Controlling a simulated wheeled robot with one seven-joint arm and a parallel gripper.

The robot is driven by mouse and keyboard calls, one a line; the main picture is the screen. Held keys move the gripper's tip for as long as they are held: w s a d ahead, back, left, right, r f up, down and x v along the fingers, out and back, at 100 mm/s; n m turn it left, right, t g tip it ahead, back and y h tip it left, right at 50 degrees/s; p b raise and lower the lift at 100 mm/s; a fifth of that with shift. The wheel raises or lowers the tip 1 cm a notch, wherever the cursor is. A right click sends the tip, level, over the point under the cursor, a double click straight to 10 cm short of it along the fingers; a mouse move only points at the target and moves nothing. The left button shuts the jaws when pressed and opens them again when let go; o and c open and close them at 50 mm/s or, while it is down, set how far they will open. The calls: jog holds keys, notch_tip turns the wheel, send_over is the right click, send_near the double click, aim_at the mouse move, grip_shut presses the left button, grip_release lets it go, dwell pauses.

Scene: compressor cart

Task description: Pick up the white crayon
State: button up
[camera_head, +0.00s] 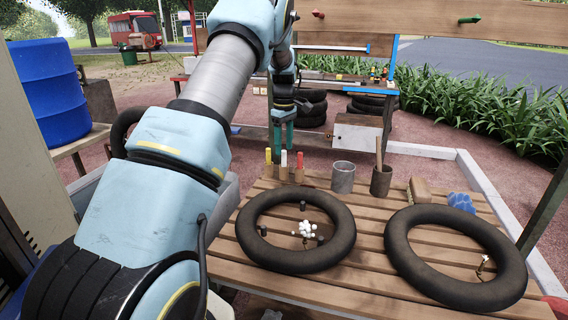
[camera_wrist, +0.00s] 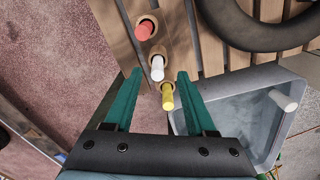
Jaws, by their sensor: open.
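The white crayon (camera_head: 284,159) stands upright in a wooden holder between the yellow crayon (camera_head: 268,157) and the red crayon (camera_head: 300,160), at the back left of the slatted table. In the wrist view the white crayon (camera_wrist: 157,68) shows between and just beyond my fingertips. The yellow crayon (camera_wrist: 167,97) appears between my green fingers, nearer the palm, and the red crayon (camera_wrist: 145,30) lies farther out. My gripper (camera_wrist: 160,76) is open and empty. In the head view my gripper (camera_head: 283,137) hangs fingers down, appearing just above the crayons; its exact height over them is unclear.
Two black tyres (camera_head: 252,238) (camera_head: 510,285) lie on the slatted table (camera_head: 365,215). A metal cup (camera_head: 343,178), a dark pot (camera_head: 381,181) with a stick, a brush (camera_head: 419,192) and a blue lump (camera_head: 461,202) stand along the back. A grey bin (camera_wrist: 275,78) sits beside the crayons.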

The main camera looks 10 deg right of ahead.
aim_at(284, 154)
jog(key=f, duration=0.1)
jog(key=f+p, duration=0.1)
jog(key=f, duration=0.2)
jog(key=shift+w+f, duration=0.15)
jog(key=shift+w, duration=0.1)
grip_shut()
dwell(0.4)
